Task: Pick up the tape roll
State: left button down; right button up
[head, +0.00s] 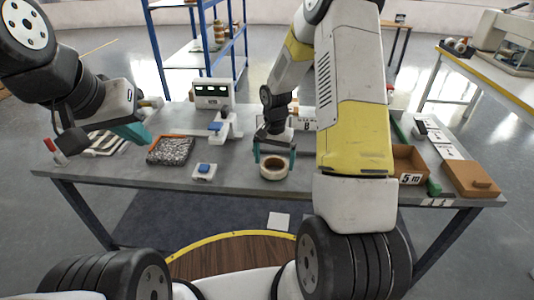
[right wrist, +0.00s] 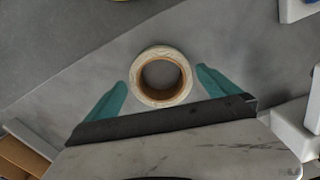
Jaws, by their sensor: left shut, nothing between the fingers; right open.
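The tape roll (head: 273,167) is a cream ring with a brown core, lying flat near the table's front edge in the head view. It also shows in the right wrist view (right wrist: 161,58), its hole facing the camera. My right gripper (head: 274,158) is open above the roll, pointing down. In the right wrist view its two teal fingers (right wrist: 160,85) stand on either side of the roll, with a gap showing at each side. My left gripper (head: 140,133) is shut and empty above the left part of the table, away from the roll.
A tray of dark mesh (head: 170,151) and a small box with a blue button (head: 204,171) lie left of the roll. A white device (head: 214,95) stands behind. An open brown box (head: 409,163) marked 5 and a brown case (head: 470,179) are at the right.

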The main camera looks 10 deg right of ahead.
jog(key=shift+f, duration=1.3)
jog(key=c, duration=1.3)
jog(key=shift+r, duration=0.1)
